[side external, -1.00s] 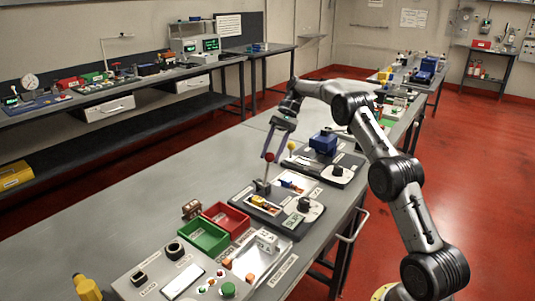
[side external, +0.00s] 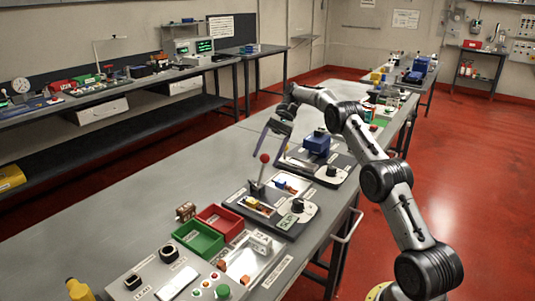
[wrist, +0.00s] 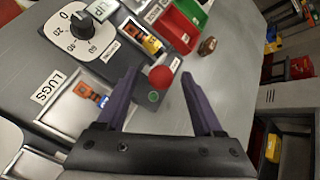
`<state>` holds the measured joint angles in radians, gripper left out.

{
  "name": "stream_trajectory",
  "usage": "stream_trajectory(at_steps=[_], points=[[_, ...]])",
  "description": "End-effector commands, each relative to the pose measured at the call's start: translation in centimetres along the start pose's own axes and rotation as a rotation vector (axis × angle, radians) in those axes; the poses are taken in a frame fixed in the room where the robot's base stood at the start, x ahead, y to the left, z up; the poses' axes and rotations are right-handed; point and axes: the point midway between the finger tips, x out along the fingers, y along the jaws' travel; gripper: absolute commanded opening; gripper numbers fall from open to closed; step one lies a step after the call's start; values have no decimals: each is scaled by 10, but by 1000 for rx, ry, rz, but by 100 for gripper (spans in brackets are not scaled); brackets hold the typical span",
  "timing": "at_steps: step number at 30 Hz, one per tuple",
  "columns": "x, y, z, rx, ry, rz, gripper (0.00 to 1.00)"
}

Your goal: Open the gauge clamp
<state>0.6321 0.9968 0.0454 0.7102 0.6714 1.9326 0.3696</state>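The gauge clamp is a dark base (side external: 245,210) with a lever topped by a red ball (side external: 264,158). The lever stands nearly upright in the side view. A yellow-and-brown part (side external: 257,205) lies in the base's window, and a white dial with a black knob (side external: 297,206) sits beside it. My gripper (side external: 267,162) is open, pointing down around the lever top. In the wrist view the red ball (wrist: 160,77) appears between the two spread fingers of my gripper (wrist: 158,74). I cannot tell if either finger touches it. The lever's shaft is mostly hidden there.
A red bin (side external: 221,219) and a green bin (side external: 198,240) stand left of the clamp, with a small brown block (side external: 186,211) behind. A second station with a blue box (side external: 317,143) stands farther back. The bench's left half (side external: 110,220) is clear.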

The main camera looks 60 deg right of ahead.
Motion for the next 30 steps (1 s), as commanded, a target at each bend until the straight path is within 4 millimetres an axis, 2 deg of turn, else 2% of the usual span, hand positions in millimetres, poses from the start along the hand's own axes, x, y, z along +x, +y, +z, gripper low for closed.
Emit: stream_trajectory(at_steps=[8,14,17,23,30], points=[[0,-1,1,-1,-1,1,68],[-12,-8,11,-3,1,1,68],[-22,-14,22,-2,2,0,68],[-30,-11,51,0,0,0,68],[-43,-7,95,-1,1,0,68]])
